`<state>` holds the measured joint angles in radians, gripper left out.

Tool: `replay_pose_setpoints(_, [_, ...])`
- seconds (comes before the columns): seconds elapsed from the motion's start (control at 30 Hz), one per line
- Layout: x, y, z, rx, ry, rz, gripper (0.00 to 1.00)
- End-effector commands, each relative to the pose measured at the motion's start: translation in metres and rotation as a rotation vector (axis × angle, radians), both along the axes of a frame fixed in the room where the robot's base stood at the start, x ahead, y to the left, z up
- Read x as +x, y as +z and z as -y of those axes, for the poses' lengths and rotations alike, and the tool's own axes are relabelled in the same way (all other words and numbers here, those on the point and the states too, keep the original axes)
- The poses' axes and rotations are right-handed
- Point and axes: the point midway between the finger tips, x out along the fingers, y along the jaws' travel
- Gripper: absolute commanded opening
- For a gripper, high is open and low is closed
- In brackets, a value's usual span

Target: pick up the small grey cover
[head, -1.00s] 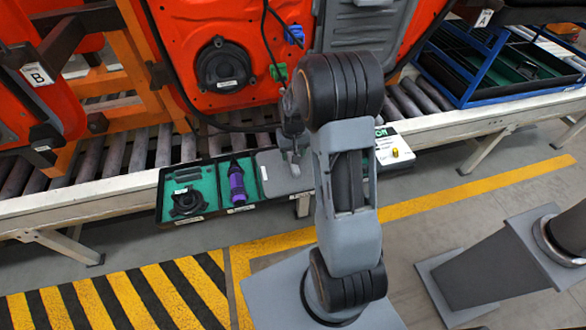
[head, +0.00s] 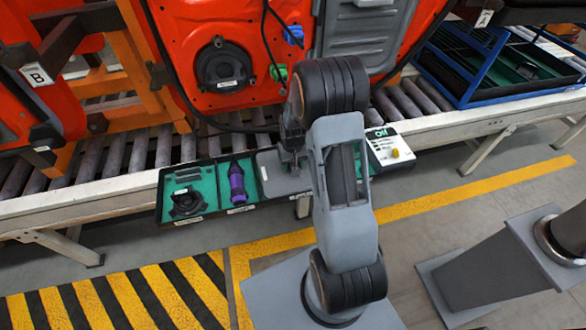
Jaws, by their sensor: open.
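The small grey cover (head: 270,179) lies flat in the right compartment of the black tray (head: 222,212), in front of the roller conveyor. Its right part is hidden behind my gripper and arm. My gripper (head: 293,163) is open and points down over the right part of the cover. I cannot tell from this view whether the fingertips touch the cover or are just above it.
The tray also holds a purple-and-black tool (head: 237,182) and a round black part (head: 188,202). An orange door (head: 225,25) with a hanging black cable is behind.

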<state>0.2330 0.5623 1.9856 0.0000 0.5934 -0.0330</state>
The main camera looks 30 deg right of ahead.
Motion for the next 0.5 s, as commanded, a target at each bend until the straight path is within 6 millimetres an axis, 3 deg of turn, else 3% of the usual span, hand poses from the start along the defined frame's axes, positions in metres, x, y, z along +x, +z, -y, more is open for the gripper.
replay_pose_setpoints(0.13, [0.0000, -0.0008, 0.0000, 0.000, 0.000, 0.000, 0.53])
replay_pose_setpoints(0.5, [-0.0001, -0.0008, 0.0000, 0.000, 0.000, 0.000, 0.18])
